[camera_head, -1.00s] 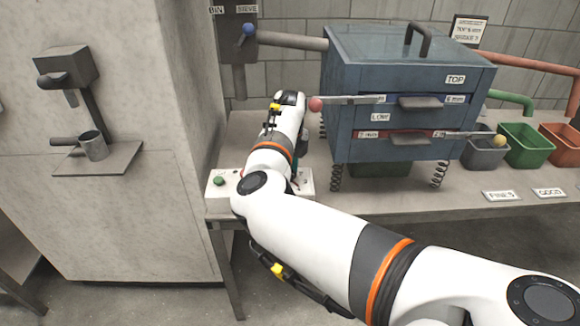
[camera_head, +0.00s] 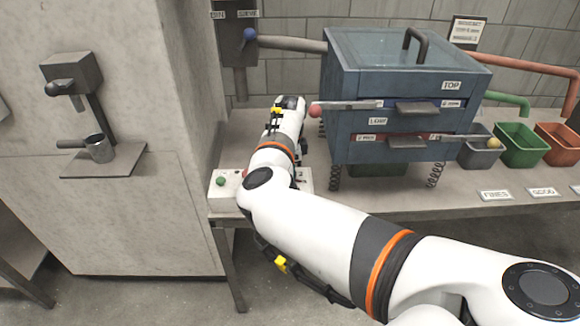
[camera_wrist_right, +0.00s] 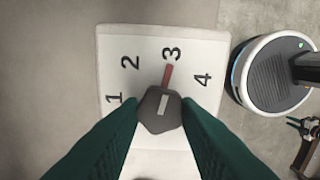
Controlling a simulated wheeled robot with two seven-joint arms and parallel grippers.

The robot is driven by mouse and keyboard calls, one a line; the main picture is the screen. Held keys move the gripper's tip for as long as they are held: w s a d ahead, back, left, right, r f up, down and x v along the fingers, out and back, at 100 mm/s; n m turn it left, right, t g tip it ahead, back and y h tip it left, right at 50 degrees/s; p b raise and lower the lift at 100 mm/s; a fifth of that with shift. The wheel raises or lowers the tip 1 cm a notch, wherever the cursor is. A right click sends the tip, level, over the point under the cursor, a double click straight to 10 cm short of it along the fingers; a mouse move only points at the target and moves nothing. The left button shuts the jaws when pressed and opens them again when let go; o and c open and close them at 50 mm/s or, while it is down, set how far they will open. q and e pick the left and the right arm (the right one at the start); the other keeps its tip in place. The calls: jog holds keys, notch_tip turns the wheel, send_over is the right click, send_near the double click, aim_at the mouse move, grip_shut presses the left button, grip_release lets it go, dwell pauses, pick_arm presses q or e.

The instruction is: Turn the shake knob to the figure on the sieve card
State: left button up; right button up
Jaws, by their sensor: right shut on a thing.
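The shake knob (camera_wrist_right: 155,118) is a dark grey faceted knob on a white panel (camera_wrist_right: 115,45) in the right wrist view. Its red pointer (camera_wrist_right: 168,74) reaches up to the printed 3; figures 1, 2 and 4 also show. My right gripper (camera_wrist_right: 160,112) is shut on the knob, with a green finger on each side. In the head view my right arm covers the knob and part of the control box (camera_head: 226,192). A card with dark print (camera_head: 467,29) is on the back wall, too small to read; I cannot tell whether it is the sieve card.
A green button (camera_head: 220,181) is on the control box's left. The blue sieve housing (camera_head: 345,95) stands on springs on the bench, right of my arm. Coloured bins (camera_head: 522,147) are farther right. A grey cabinet (camera_head: 100,210) stands at the left.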

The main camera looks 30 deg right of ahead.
dwell(0.3)
jog(key=o, duration=1)
jog(key=shift+r, duration=0.1)
notch_tip(320, 180, up, 12)
jog(key=shift+f+b, duration=0.1)
jog(key=shift+b, duration=0.5)
